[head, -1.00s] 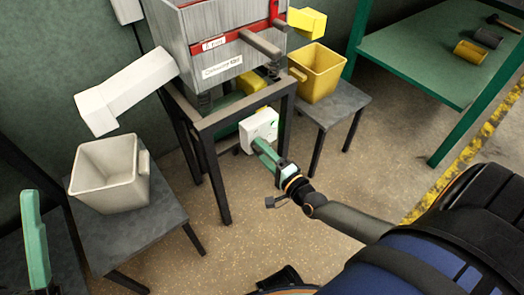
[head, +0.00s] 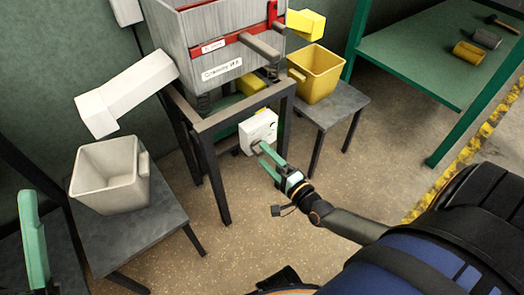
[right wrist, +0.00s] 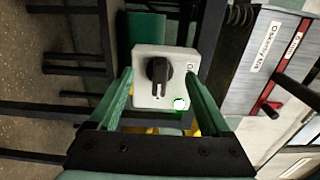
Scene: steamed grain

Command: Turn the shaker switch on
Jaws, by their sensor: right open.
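The shaker switch is a white box (head: 259,130) low on the shaker's stand in the head view. My right gripper (head: 260,149) is open in front of the box. In the right wrist view its two green fingers (right wrist: 159,76) stand either side of the knob, apart from it and holding nothing. My left gripper (head: 33,240) shows at the left edge as a green finger; its opening cannot be made out.
The grey shaker box (head: 220,55) with a red strip sits on a dark stand (head: 220,118) above the switch. A white bucket (head: 108,178) stands on a left stool, a yellow bucket (head: 318,72) on a right one. A green table (head: 430,55) is at right. The floor in front is clear.

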